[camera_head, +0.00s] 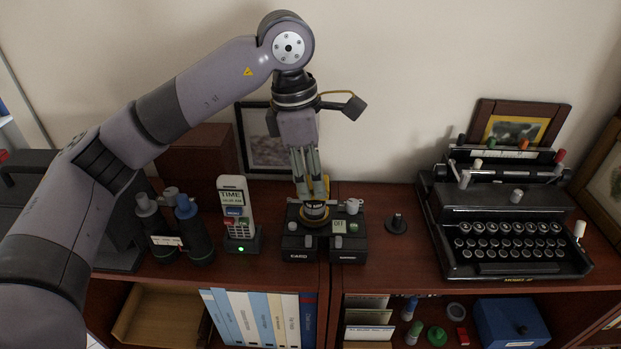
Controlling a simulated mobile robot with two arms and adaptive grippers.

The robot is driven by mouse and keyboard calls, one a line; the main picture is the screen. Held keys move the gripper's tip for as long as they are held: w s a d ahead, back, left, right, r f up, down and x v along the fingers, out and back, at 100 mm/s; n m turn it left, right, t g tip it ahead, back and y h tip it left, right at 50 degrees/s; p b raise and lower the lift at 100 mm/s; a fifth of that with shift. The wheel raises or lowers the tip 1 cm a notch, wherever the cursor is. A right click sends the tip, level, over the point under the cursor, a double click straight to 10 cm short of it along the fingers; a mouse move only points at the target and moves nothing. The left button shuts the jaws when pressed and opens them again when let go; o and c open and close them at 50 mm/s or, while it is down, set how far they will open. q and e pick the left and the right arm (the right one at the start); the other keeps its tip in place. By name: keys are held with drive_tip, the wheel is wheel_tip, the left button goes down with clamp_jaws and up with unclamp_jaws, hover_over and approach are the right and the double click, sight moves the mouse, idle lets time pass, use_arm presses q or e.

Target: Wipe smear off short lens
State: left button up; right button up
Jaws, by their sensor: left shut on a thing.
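My left gripper (313,194) points straight down over a black two-part device (297,243) on the shelf top. Its fingers are shut on a small round dark piece with a tan rim (315,212), low against the device's top. I cannot tell whether this piece is a lens or a wiper, or whether it is apart from the device. A black pair of binoculars (195,237) stands upright to the left, with a white tag. No smear can be made out, and which lens is the short one is unclear. My right gripper is out of view.
A white handset (236,208) with a green light stands left of the device. A small black knob (397,223) and a black typewriter (512,232) are to the right. Framed pictures lean on the wall. Free shelf top lies between knob and typewriter.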

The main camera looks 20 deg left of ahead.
use_arm(q)
drive_tip(key=shift+w+f, duration=0.35)
drive_tip(key=shift+w, duration=0.05)
drive_tip(key=shift+r, duration=0.1)
drive_tip(key=shift+s, duration=0.15)
